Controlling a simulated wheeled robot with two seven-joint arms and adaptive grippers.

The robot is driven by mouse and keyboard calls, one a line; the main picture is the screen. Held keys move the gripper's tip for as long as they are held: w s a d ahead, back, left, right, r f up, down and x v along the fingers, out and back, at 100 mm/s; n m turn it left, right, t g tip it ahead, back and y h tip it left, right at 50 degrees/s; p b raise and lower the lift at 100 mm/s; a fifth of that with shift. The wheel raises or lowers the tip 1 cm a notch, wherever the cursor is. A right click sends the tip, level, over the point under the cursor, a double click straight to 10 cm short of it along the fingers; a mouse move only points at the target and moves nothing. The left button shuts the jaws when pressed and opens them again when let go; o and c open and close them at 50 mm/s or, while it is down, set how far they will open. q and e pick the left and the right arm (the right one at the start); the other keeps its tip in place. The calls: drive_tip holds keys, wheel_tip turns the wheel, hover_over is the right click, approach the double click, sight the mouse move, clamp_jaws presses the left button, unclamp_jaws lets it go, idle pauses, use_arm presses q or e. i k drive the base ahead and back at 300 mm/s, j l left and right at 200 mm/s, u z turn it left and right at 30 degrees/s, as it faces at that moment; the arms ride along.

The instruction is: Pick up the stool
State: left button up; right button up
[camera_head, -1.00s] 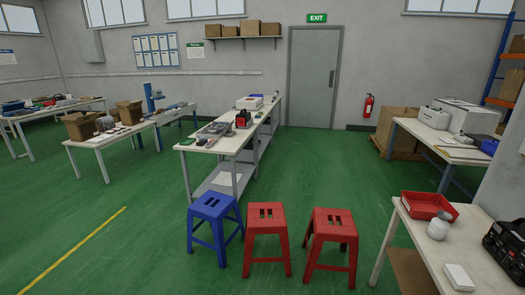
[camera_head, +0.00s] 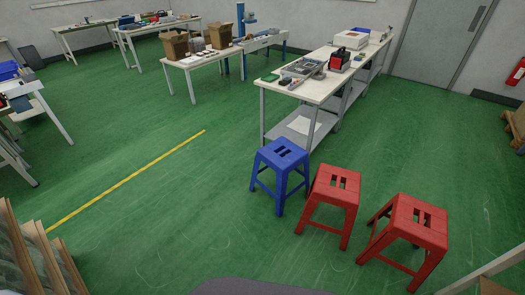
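Three stools stand upright on the green floor in the head view, in a row before the near end of a long workbench. The blue stool (camera_head: 282,156) is on the left. A red stool (camera_head: 335,184) is in the middle, and another red stool (camera_head: 412,223) is at the right and nearest. Each seat has slots in its top. Neither of my grippers shows in the view, and nothing holds the stools.
The long workbench (camera_head: 320,88) with tools stands behind the stools. Another table (camera_head: 206,64) carries cardboard boxes. Wooden slats (camera_head: 30,255) stand at the lower left. A white table edge (camera_head: 490,268) shows at the lower right. The floor left of the stools is clear.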

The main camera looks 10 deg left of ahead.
sight(273, 154)
drive_tip(key=i+j+u, duration=0.1)
drive_tip(key=i+u, duration=0.6)
drive_tip(key=u, duration=0.2)
drive_tip(key=i+u, duration=0.35)
drive_tip(key=i, duration=0.3)
drive_tip(key=i+z, duration=0.2)
drive_tip(key=i+j+z, duration=0.2)
drive_tip(key=i, duration=0.2)
drive_tip(key=i+j+z, duration=0.2)
drive_tip(key=i+z, duration=0.25)
drive_tip(key=i+j+z, duration=0.3)
drive_tip(key=z, duration=0.15)
drive_tip(key=i+j+z, duration=0.3)
drive_tip(key=z, duration=0.15)
drive_tip(key=k+j, duration=0.05)
drive_tip(key=j, duration=0.05)
